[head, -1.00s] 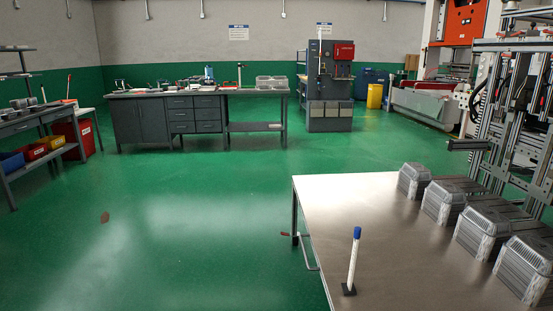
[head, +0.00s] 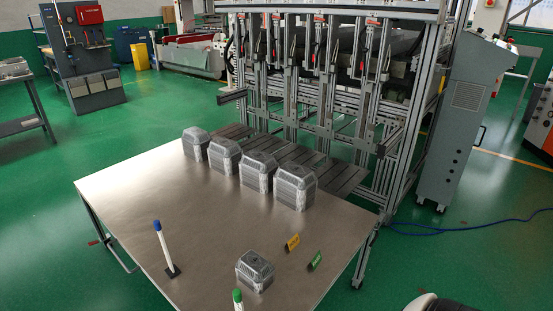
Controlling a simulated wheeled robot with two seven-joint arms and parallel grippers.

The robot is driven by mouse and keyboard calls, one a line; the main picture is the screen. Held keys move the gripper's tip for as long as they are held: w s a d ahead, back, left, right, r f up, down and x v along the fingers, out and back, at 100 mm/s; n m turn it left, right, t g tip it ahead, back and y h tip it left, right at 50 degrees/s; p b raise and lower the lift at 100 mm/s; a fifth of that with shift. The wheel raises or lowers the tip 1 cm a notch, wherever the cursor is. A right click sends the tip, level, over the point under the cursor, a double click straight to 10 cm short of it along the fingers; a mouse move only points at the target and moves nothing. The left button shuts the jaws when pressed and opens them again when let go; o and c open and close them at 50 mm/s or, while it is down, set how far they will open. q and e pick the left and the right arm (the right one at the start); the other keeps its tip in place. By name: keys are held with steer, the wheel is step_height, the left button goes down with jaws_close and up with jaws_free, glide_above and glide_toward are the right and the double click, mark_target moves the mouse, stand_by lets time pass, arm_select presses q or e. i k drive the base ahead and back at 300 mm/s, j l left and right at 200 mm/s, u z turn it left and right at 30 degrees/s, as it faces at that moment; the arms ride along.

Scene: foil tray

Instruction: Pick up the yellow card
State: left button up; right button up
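The yellow card (head: 292,242) stands on the metal table (head: 130,190) near its right side in the head view, a small tent-like sign with print too small to read. A green card (head: 315,261) stands just to its right and a little nearer. A stack of foil trays (head: 255,270) is to its left and nearer, apart from it. Nothing covers the yellow card. Neither of my grippers shows in the head view.
Several foil tray stacks (head: 295,186) stand in a row at the table's back, before a metal frame machine (head: 320,90). A blue-capped post (head: 163,245) and a green-capped post (head: 238,298) stand on the table. The table's left part is bare.

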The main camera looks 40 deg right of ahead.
mark_target(293, 243)
steer(key=z, duration=1.6)
